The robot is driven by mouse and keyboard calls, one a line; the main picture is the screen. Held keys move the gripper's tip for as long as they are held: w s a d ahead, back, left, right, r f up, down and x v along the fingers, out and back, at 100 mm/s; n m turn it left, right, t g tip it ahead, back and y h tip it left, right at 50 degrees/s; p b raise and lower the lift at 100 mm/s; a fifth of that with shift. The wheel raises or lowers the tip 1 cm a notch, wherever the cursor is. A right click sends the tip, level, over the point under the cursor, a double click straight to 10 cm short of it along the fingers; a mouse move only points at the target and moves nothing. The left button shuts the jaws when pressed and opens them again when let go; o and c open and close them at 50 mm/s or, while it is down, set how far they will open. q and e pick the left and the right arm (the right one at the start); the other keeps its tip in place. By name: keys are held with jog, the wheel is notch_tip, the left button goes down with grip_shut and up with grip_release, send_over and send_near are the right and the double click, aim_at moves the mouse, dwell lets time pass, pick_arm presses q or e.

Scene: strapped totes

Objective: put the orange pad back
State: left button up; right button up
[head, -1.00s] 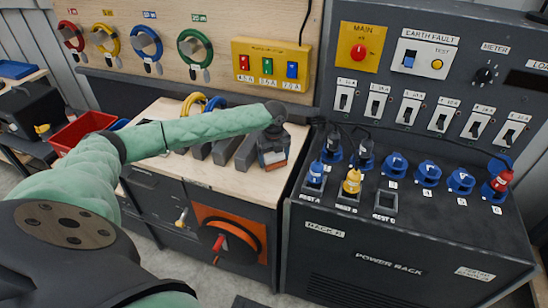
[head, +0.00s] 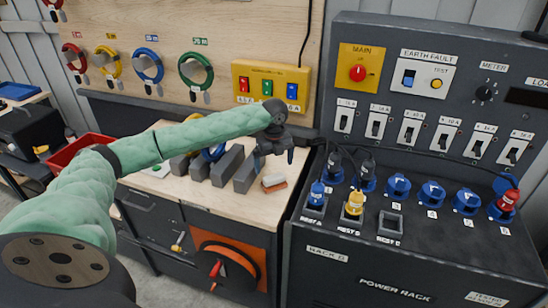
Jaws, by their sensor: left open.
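The orange pad (head: 274,183) is a small block with a pale upper part and an orange-red lower part. It lies on the wooden bench top (head: 215,199) near the right edge. My left gripper (head: 273,160) is open and empty, just above and behind the pad in the picture. Its fingers point down and look apart from the pad, though the exact gap is hard to tell. My right gripper is not in view.
Several dark grey blocks (head: 228,166) stand left of the pad. The power rack (head: 363,262), with blue sockets and plugs, stands right of the bench. A red bin (head: 80,147) is at the left.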

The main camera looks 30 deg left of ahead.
aim_at(274, 176)
pick_arm(q)
jog(key=shift+r+b, duration=0.5)
jog(key=shift+r, duration=1.7)
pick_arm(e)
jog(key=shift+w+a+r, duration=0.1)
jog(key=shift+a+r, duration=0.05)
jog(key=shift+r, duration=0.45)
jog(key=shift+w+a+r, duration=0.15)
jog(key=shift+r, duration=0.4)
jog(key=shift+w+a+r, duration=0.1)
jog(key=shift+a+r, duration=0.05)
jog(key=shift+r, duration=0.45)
